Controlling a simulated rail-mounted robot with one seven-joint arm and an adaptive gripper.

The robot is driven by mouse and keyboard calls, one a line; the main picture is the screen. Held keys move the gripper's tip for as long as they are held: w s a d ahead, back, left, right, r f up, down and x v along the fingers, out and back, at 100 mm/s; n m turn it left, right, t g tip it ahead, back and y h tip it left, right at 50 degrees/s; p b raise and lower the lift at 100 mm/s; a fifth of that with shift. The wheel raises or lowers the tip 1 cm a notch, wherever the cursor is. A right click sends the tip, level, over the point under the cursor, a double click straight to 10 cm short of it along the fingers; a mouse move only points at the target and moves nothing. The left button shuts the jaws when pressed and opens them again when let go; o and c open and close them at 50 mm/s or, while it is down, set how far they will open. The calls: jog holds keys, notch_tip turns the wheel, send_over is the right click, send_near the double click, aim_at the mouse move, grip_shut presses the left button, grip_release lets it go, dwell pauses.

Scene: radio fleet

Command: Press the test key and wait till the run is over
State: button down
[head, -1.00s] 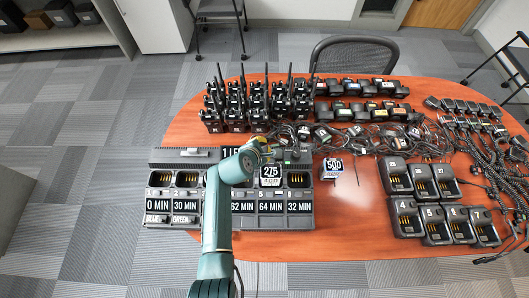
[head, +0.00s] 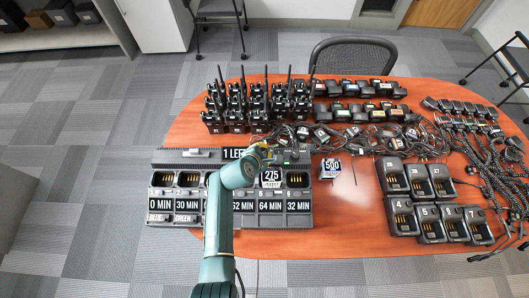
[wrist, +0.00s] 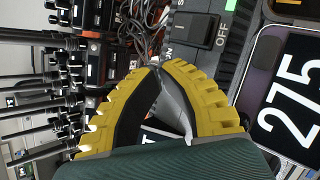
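The multi-bay charger (head: 155,212) lies along the table's left front edge. Its labels include 0 MIN, 30 MIN, 62 MIN, 64 MIN and 32 MIN, and a sign (head: 234,154) behind the bays reads 1 LEFT. A battery marked 275 (head: 271,179) stands in one bay; it also fills the right of the wrist view (wrist: 290,100). My gripper (head: 266,149) is over the charger's back strip. In the wrist view its yellow fingers (wrist: 156,67) meet at the tips with nothing between them. A black ON/OFF rocker switch (wrist: 197,32) lies beyond the tips. I cannot make out a test key.
Radios with upright antennas (head: 250,105) stand close behind the charger. A battery marked 500 (head: 330,169) sits to its right. Cables, batteries and single chargers (head: 429,222) cover the right side. A chair (head: 352,55) stands behind.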

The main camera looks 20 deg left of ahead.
jog(key=r+p, duration=0.1)
jog(key=r, duration=0.1)
jog(key=r+p, duration=0.1)
jog(key=p, duration=0.1)
jog(key=r+p, duration=0.2)
jog(key=shift+s+d+r, duration=0.1)
jog(key=shift+s+r, duration=0.15)
jog(key=shift+r, duration=0.05)
